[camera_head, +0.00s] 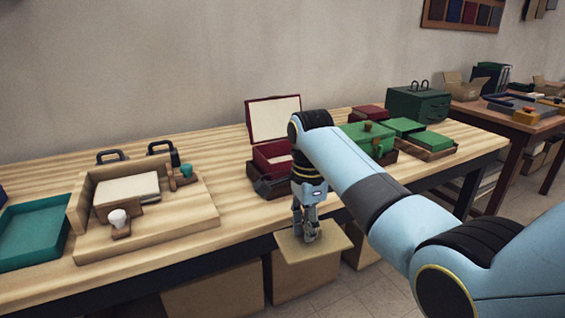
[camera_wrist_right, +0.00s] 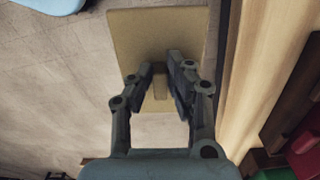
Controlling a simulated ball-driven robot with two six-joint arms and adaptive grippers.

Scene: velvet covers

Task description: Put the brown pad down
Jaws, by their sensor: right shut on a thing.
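The brown pad (camera_head: 322,245) looks like a flat tan-brown board with a short upright grip. In the head view it is at the front edge of the table, above the floor and the cardboard boxes. My right gripper (camera_head: 308,236) points down at the board's middle. In the right wrist view, the fingers of my right gripper (camera_wrist_right: 161,82) are shut on the grip, and the pad (camera_wrist_right: 130,40) spreads out beyond them. The fingers hide part of the grip. My left gripper is in neither view.
A tan tray (camera_head: 205,215) with white sheets and an empty-looking teal tray (camera_head: 35,235) lie at left. An open red box (camera_head: 275,118) stands behind my right arm, with green boxes (camera_head: 418,105) farther right.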

